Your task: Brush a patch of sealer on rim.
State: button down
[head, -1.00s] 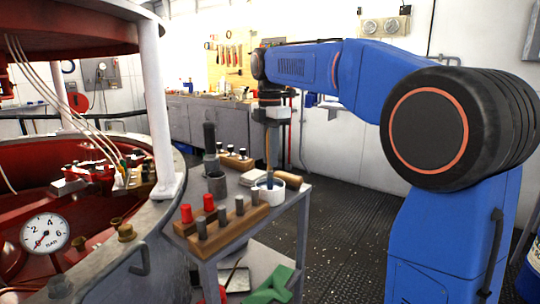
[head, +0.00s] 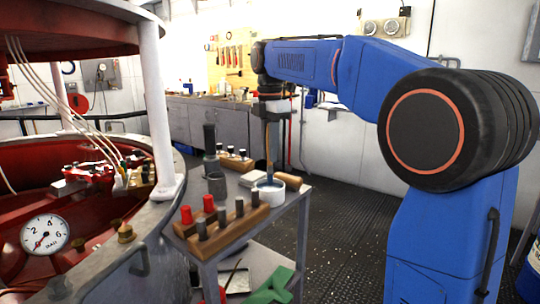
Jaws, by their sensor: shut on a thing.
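My gripper (head: 270,122) points down above the cart and is shut on a brush, whose thin brownish handle (head: 269,150) hangs straight down. The brush's lower end is at the white cup (head: 271,191), which has a dark blue inside; whether the bristles touch what is in it I cannot tell. The grey metal rim (head: 150,222) of the large red vessel curves along the left, apart from the brush. No patch on the rim can be made out.
The cart (head: 240,242) holds a wooden block (head: 235,224) with red and grey pegs, a second peg block (head: 235,160) and a dark cylinder (head: 210,138). A white post (head: 158,100) rises from the rim. A pressure gauge (head: 44,235) sits inside the vessel.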

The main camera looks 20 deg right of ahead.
aim_at(270, 165)
jog(key=shift+r, duration=2.55)
